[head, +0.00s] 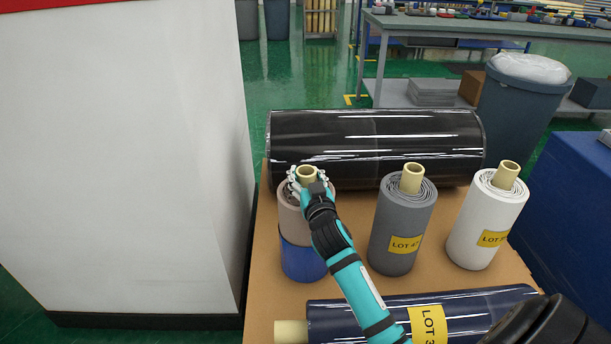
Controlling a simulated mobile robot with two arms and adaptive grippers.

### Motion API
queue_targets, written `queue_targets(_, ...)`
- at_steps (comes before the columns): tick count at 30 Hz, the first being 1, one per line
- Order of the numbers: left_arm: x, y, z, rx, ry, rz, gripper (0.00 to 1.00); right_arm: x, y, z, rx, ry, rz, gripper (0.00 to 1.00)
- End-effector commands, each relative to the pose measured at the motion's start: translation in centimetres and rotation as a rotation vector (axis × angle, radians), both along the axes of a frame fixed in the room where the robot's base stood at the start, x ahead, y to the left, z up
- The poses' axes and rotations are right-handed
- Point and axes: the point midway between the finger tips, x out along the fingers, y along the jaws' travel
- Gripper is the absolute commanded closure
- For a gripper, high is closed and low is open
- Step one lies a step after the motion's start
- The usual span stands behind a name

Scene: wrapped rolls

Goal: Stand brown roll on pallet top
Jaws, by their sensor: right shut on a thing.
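The brown roll (292,222) stands upright at the left of the tan pallet top (437,272), with a pale core tube sticking up from it. A blue section (304,261) shows below the brown one; I cannot tell whether it is a wrap on the roll or a separate thing under it. My right gripper (307,178) is shut around the core at the roll's upper end. The arm hides part of the roll's right side. My left gripper is not in view.
A grey roll (401,233) and a white roll (484,225) stand to the right. A black wrapped roll (375,140) lies behind, and a dark blue wrapped roll (470,308) lies in front. A tall white block (125,160) rises close on the left.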

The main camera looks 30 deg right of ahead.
Motion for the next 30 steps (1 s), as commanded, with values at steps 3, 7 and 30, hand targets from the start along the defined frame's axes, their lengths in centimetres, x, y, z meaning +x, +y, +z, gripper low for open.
queue_targets(3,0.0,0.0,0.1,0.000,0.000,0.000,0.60,0.0,0.0,0.0,0.000,0.000,0.000,0.43)
queue_targets(7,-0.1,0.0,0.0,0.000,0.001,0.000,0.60,0.0,0.0,0.0,0.000,0.000,0.000,0.26)
queue_targets(30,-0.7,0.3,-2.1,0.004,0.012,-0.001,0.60,-7.4,2.7,0.1,0.003,0.003,0.000,0.24)
